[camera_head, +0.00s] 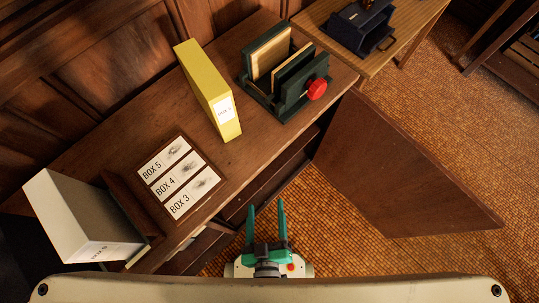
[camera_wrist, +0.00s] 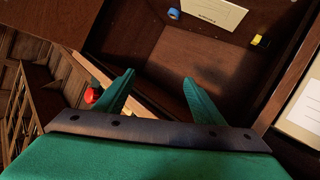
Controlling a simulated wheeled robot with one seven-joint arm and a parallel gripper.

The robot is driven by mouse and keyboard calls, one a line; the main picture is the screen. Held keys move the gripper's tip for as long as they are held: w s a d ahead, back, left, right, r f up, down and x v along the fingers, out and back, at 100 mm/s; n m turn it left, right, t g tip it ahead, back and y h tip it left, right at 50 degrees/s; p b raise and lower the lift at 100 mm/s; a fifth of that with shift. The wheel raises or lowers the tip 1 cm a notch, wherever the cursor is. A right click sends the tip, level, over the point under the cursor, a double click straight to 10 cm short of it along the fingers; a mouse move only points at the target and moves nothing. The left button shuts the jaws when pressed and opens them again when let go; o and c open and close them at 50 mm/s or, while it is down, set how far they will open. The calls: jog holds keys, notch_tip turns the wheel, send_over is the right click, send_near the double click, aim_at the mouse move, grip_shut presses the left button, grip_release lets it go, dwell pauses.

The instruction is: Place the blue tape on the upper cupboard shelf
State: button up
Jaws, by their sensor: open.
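The cupboard's open interior (camera_wrist: 205,60) fills the upper middle of the wrist view; in the head view its front lies mostly under the brown top. A small blue roll (camera_wrist: 174,13), which looks like the blue tape, lies on a brown surface inside, near the top of the wrist view. I cannot tell which shelf level that surface is. My gripper (camera_head: 266,207) is open and empty in front of the cupboard; its green fingers also show in the wrist view (camera_wrist: 159,77), apart from the roll.
A cream card (camera_wrist: 213,12) and a small yellow item (camera_wrist: 257,40) are inside the cupboard. The open door (camera_head: 400,170) stands right of my gripper. On top are a yellow box file (camera_head: 208,90), a dark rack with a red knob (camera_head: 316,89) and a white box (camera_head: 75,215).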

notch_tip(320, 180, up, 7)
jog(key=s+d+m, duration=0.1)
jog(key=s+m, duration=0.1)
jog(key=m, duration=0.2)
jog(key=shift+m+t+h, duration=0.3)
jog(key=shift+s+d+f, duration=0.1)
